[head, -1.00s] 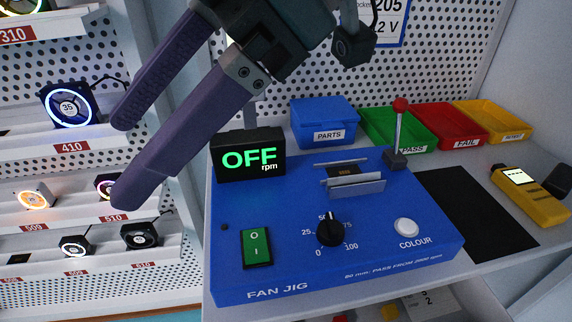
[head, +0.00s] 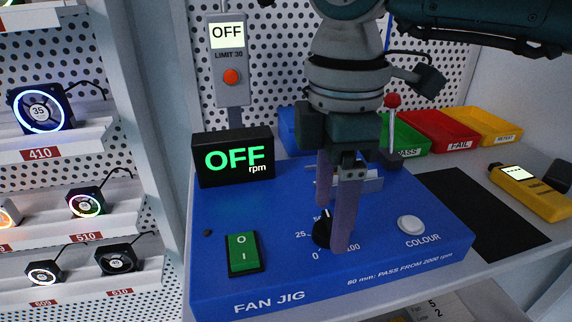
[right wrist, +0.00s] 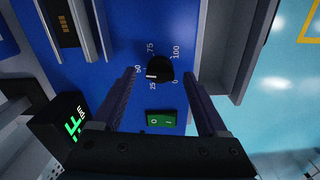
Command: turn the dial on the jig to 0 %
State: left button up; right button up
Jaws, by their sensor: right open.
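The blue fan jig (head: 290,275) carries a black dial (head: 320,234) with a scale from 0 to 100. The dial's white mark points near 50; the dial also shows in the right wrist view (right wrist: 161,69). My right gripper (head: 334,228) points down over the dial, open. In the right wrist view its two fingers (right wrist: 161,74) lie on either side of the dial with gaps, and nothing is held. In the head view the front finger partly hides the dial. Whether the tips are level with the knob is unclear. My left gripper is not in view.
The jig has a green switch (head: 243,253), a COLOUR button (head: 410,224), a slotted holder and a red-knobbed lever (head: 391,102). Its display (head: 233,157) reads OFF. Bins stand behind; a yellow meter (head: 530,192) lies right. Fan shelves (head: 70,230) are at left.

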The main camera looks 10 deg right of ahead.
jog(key=shift+f, duration=0.3)
grip_shut()
dwell(0.5)
